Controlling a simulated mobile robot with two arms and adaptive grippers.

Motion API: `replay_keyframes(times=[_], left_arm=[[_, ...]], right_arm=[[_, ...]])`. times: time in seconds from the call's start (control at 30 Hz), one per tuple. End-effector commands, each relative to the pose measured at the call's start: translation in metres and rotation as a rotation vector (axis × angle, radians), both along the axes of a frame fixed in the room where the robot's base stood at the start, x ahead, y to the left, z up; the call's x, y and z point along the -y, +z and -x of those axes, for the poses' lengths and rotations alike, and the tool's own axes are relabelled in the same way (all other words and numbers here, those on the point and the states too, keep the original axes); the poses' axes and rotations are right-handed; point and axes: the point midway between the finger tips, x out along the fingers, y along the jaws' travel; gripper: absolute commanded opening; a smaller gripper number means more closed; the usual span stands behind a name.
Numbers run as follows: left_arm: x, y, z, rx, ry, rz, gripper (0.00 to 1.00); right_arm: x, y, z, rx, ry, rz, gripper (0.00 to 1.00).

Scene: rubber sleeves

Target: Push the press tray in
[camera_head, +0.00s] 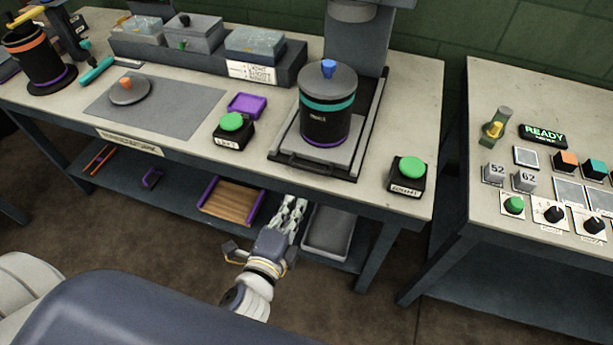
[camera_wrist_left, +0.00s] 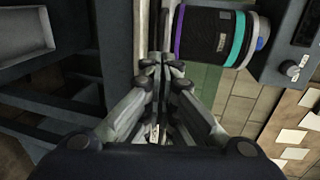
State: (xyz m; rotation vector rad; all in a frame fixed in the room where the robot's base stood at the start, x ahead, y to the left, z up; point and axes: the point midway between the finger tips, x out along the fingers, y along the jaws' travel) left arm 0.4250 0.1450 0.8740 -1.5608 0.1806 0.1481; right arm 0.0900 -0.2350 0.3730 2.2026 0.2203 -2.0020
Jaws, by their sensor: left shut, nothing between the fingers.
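The press tray (camera_head: 288,140) is a light grey plate with a dark front bar, on the right part of the bench. A black mould pot (camera_head: 327,112) with a teal band, purple bottom ring, grey lid and blue knob stands upright on it. My left gripper (camera_head: 293,203) is in front of the bench, below the tray's front edge in the head view, with its fingers shut and empty. In the left wrist view the fingertips (camera_wrist_left: 164,62) point toward the tray's front edge, and the pot (camera_wrist_left: 212,38) lies sideways to their right. Contact with the tray cannot be told.
Green buttons stand left (camera_head: 232,122) and right (camera_head: 408,168) of the tray. The press column (camera_head: 357,50) rises behind the pot. The lower shelf holds a wooden-bottomed tray (camera_head: 231,203) and a grey bin (camera_head: 330,232). A control desk (camera_head: 540,190) stands to the right.

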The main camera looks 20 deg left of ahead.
Motion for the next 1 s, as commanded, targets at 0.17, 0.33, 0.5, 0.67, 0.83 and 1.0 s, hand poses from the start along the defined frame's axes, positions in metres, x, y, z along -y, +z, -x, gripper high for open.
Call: replay_keyframes(times=[0.17,0.33,0.5,0.67,0.83,1.0], left_arm=[[0.0,-0.004,-0.031,0.002,0.0,-0.001,0.0],[0.001,-0.01,-0.059,0.002,0.001,-0.001,0.0],[0.001,-0.016,-0.082,0.0,0.001,0.001,0.0],[0.002,-0.02,-0.094,-0.001,0.001,0.002,0.0],[0.002,-0.021,-0.098,-0.001,0.0,0.002,0.0],[0.002,-0.021,-0.098,-0.001,0.0,0.002,0.0]], right_arm=[[0.0,0.009,0.0,0.0,0.0,0.0,0.3],[0.0,0.014,0.0,0.0,0.0,0.0,0.3],[0.0,0.018,0.001,-0.001,0.0,0.0,0.3],[0.0,0.02,0.001,-0.002,0.0,0.0,0.3],[0.0,0.02,0.002,-0.003,0.0,0.001,0.3],[0.0,0.02,0.002,-0.004,0.0,0.001,0.3]])
